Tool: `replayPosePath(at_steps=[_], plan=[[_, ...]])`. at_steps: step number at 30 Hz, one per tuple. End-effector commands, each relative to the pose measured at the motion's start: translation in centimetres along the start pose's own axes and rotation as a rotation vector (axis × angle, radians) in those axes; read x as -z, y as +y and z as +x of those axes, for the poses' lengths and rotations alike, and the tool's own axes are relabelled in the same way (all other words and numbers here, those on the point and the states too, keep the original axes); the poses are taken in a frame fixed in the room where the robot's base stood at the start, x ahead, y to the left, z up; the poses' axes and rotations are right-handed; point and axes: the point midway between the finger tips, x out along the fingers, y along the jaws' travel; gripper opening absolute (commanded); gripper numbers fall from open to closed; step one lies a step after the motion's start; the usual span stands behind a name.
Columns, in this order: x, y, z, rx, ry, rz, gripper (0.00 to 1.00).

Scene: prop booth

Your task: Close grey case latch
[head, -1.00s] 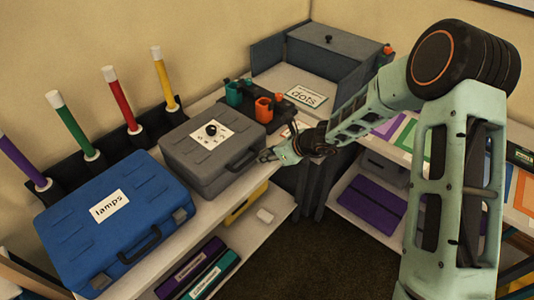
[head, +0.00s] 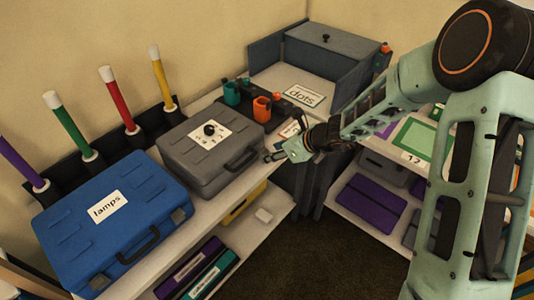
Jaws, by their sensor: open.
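The grey case (head: 198,176) lies flat and closed-lidded on the shelf top, with a white label and a black knob (head: 210,129) on its lid. Its handle (head: 241,161) is on the front side. The latches are too small to tell whether they are open or shut. My gripper (head: 268,157) is open and empty, just right of the case's front right corner, low near the shelf top. From this view I cannot tell whether a fingertip touches the case.
A blue case labelled "lamps" (head: 92,243) stands close to the left. Colored wands (head: 117,98) stand in a rack along the wall. Teal (head: 232,93) and orange (head: 262,109) cups stand behind my gripper. A grey box (head: 334,58) fills the corner.

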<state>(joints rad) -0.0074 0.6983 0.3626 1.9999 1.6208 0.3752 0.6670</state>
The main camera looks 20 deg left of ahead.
Motion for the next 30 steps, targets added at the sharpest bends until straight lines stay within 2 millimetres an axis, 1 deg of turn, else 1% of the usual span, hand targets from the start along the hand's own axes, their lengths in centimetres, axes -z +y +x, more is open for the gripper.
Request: replayPosePath(at_steps=[1,6,12,15,19,26,30], plan=[[0.0,-0.1,-1.2,0.004,0.000,-0.001,0.42],[0.1,-0.1,-4.2,0.003,0.000,0.001,0.42],[0.1,0.0,-6.4,0.001,0.001,0.001,0.42],[0.1,0.0,-7.0,0.001,0.001,0.000,0.42],[0.1,0.0,-7.2,0.000,0.001,0.002,0.42],[0.1,0.0,-7.1,-0.001,0.001,0.002,0.42],[0.8,0.1,-6.6,-0.011,-0.013,0.001,0.42]])
